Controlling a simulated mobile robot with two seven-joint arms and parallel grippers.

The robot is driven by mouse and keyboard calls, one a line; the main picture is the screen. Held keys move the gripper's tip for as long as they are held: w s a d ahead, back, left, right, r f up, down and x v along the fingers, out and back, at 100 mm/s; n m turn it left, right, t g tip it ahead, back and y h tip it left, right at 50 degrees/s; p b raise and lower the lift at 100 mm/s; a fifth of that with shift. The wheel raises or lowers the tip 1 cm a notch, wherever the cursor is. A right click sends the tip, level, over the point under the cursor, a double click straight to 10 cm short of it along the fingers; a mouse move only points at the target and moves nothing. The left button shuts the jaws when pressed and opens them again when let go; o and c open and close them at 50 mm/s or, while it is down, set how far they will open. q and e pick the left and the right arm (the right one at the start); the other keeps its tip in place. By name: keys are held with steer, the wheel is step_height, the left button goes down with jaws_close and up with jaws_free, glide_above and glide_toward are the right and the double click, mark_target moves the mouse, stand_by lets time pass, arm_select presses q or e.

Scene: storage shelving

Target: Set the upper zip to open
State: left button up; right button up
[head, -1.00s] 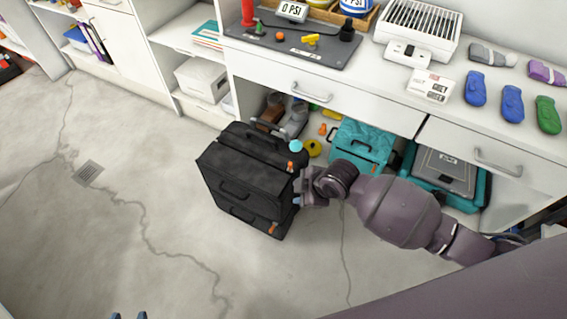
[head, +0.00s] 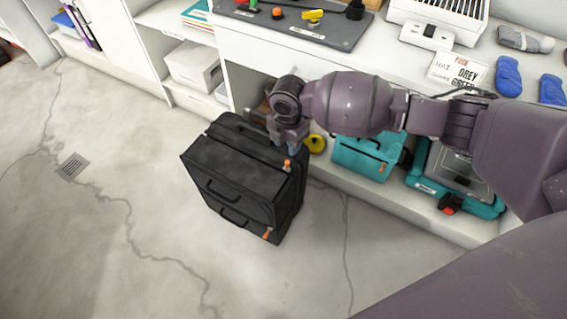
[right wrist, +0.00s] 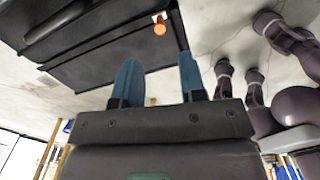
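A black suitcase (head: 235,180) stands on the floor in front of the bench. Its upper orange zip pull (head: 287,165) is near the top right corner of the front. A lower orange zip pull (head: 267,234) is near the bottom right corner. My right gripper (head: 287,144) is above the suitcase's right side, close to the upper pull. In the right wrist view my right gripper's blue fingers (right wrist: 157,62) are apart with nothing held between them. An orange pull (right wrist: 159,27) shows beyond the fingertips, apart from them. My left gripper is out of view.
A teal bag (head: 365,155), a yellow roll (head: 315,143) and a teal case (head: 450,178) sit under the bench, right of the suitcase. The bench top (head: 395,65) holds tools and boxes. The floor left of the suitcase is clear, with a drain grate (head: 73,167).

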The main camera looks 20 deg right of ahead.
mark_target(287, 161)
step_height(287, 161, down, 9)
steer(key=b, duration=0.3)
steer(key=shift+s, duration=0.1)
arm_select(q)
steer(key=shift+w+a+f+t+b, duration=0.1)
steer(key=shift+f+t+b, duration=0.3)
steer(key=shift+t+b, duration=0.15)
arm_select(e)
steer(key=shift+f, duration=0.8)
jaws_close()
